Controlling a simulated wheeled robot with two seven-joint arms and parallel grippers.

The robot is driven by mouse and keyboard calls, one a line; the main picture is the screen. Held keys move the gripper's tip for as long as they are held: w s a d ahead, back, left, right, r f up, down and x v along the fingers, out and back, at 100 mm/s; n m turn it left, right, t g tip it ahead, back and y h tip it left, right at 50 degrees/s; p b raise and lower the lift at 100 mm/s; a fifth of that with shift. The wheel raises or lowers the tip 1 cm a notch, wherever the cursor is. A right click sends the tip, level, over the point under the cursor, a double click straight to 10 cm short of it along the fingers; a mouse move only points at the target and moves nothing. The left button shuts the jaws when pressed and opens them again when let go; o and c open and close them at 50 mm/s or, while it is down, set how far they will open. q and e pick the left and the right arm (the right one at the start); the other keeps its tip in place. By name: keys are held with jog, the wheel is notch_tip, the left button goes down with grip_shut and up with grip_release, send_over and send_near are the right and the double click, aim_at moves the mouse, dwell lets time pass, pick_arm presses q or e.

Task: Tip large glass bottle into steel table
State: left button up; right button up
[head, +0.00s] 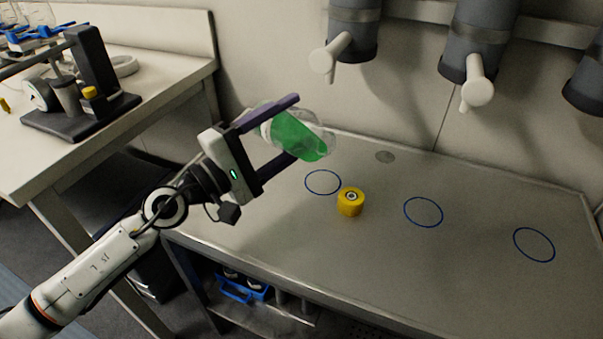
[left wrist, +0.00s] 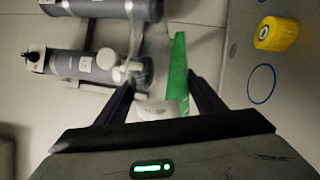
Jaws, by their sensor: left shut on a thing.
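My left gripper (head: 296,127) is shut on the large glass bottle (head: 300,138), a clear bottle holding green liquid. The bottle is tilted well over, held above the back left part of the steel table (head: 290,235). Its surface is apart from the tabletop. In the left wrist view the green liquid of the bottle (left wrist: 177,75) shows between the fingers of the gripper (left wrist: 161,82); the clear glass is hard to make out there. I cannot tell whether liquid is leaving it. My right gripper is not in view.
A yellow cap (head: 350,203) stands on the table beside a blue ring mark (head: 323,182); two more rings lie to the right. A round drain (head: 385,157) is near the wall. Grey cylinders (head: 478,45) with white nozzles hang above. A bench (head: 150,85) with equipment stands left.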

aim_at(292, 108)
pick_arm(q)
jog(key=shift+r, duration=0.2)
jog(key=shift+r+m+h+b, duration=0.3)
jog(key=shift+r+m, duration=0.45)
jog(key=shift+m, duration=0.35)
jog(key=shift+r, duration=0.1)
jog(key=shift+d+r+m+g, duration=0.1)
jog(key=shift+r+m+g, duration=0.25)
jog(key=shift+m, duration=0.25)
jog(key=shift+s+r+m+b, duration=0.1)
jog(key=shift+r+m+b, duration=0.25)
jog(key=shift+m, duration=0.15)
jog(key=shift+r, duration=0.1)
jog(key=shift+s+d+r+m+g+h, duration=0.1)
jog(key=shift+r+m+g+h, duration=0.05)
jog(key=shift+r+m, duration=0.3)
jog(key=shift+s+d+r+m+g+h, duration=0.1)
jog(key=shift+r+m+h, duration=0.1)
jog(key=shift+m, duration=0.35)
